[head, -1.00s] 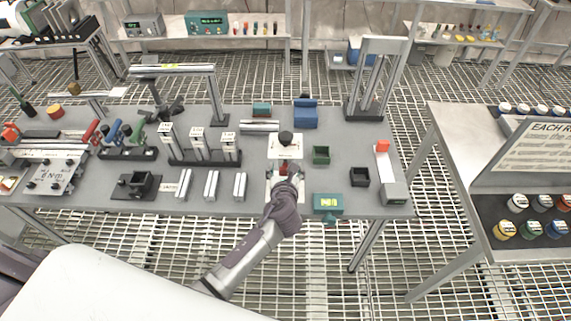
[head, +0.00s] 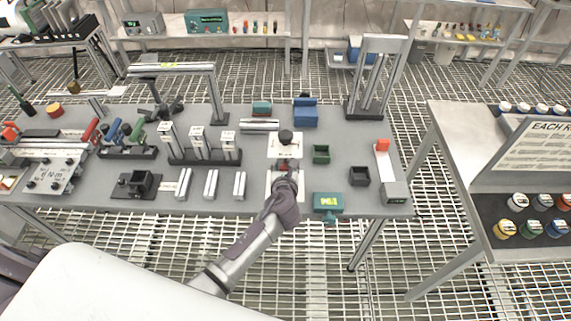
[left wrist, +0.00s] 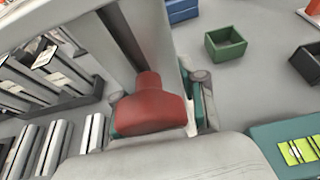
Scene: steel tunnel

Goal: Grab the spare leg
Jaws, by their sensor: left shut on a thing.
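A pale upright part (left wrist: 140,40) with a dark slot stands right behind the red piece. Three short silver bars (head: 211,184) lie side by side to the left; they also show in the left wrist view (left wrist: 51,150). My right gripper is not in view.
A green bin (head: 321,154), a black bin (head: 359,177) and a teal box with a yellow display (head: 328,203) are to the right. Three upright posts on a black base (head: 204,158) stand to the left. A metal frame (head: 374,112) rises at the back right.

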